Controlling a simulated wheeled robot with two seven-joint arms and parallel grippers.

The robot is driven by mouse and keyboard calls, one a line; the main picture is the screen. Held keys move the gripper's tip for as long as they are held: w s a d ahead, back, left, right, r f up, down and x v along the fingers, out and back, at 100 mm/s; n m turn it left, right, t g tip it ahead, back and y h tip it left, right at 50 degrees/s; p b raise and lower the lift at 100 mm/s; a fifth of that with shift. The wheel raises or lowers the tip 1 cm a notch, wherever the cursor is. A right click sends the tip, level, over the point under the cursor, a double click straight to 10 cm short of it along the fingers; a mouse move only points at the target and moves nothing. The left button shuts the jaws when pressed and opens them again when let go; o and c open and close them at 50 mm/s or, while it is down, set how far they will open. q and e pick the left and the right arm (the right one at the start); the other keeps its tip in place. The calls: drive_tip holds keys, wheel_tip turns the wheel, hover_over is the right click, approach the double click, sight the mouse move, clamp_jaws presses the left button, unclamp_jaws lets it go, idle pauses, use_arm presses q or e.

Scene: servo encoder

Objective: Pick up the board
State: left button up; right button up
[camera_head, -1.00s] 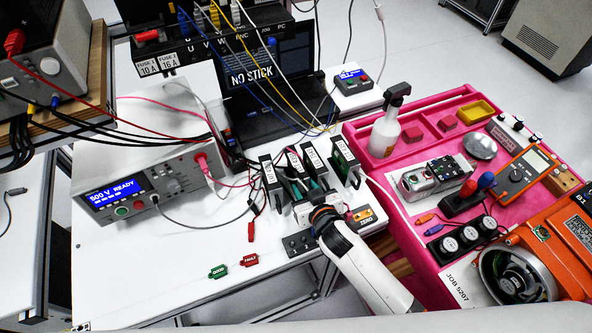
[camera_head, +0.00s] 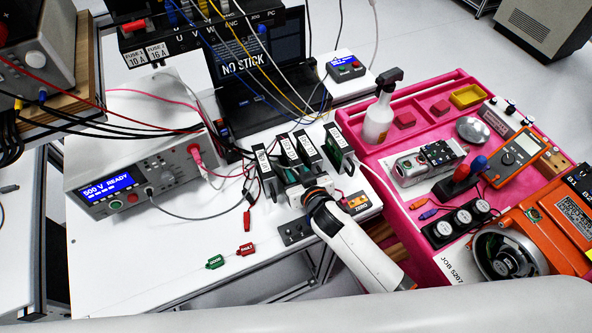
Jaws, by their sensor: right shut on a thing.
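Several dark boards with white labels stand upright side by side in slots on the white bench; the leftmost is a labelled board (camera_head: 264,168) and the rightmost (camera_head: 338,146) shows green. My right gripper (camera_head: 294,176) reaches in from the lower right, low at the front of the middle boards (camera_head: 308,148). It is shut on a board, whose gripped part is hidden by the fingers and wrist. I cannot tell exactly which middle board it holds, or whether it is clear of its slot. My left gripper is out of view.
A power unit (camera_head: 138,176) reading 500 V READY stands left. Green (camera_head: 215,262) and red (camera_head: 246,249) tags lie at the bench front. A pink tray (camera_head: 404,158) with a bottle (camera_head: 380,112) and parts is right. Cables hang behind the boards.

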wheel_tip(320, 180, up, 18)
drive_tip(key=b, duration=0.1)
drive_tip(key=shift+f, duration=0.2)
idle(0.7)
